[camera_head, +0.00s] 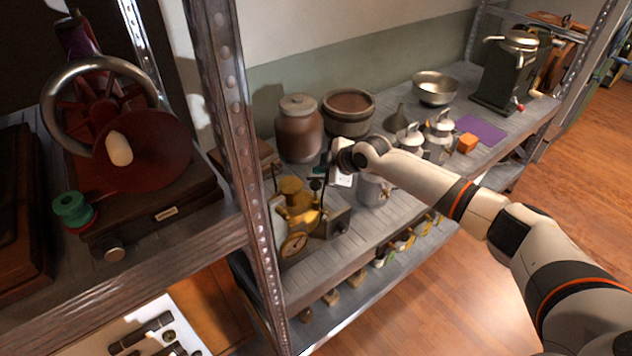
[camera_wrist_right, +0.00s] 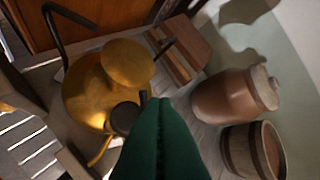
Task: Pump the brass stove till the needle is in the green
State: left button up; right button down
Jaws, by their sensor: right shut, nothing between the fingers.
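The brass stove (camera_head: 296,212) stands on the grey shelf behind the metal post; its yellow body also fills the left of the right wrist view (camera_wrist_right: 88,92). My left gripper is out of view.
A brown lidded jar (camera_head: 299,130) and a wooden tub (camera_head: 348,113) stand behind the gripper. Metal cans (camera_head: 438,138) stand to the right, under and beside my arm. The upright post (camera_head: 245,150) rises close to the stove's left. Small items line the lower shelf.

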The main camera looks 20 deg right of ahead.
aim_at(320, 185)
jog(key=shift+s+f, duration=0.2)
jog(key=shift+f, duration=0.1)
jog(key=shift+w+a+r+p, duration=0.1)
jog(key=shift+a+r+p, duration=0.05)
jog(key=shift+r+p, duration=0.3)
notch_tip(320, 185, up, 4)
jog(key=p, duration=0.3)
jog(key=shift+f, duration=0.1)
jog(key=shift+f, duration=0.1)
dwell(0.4)
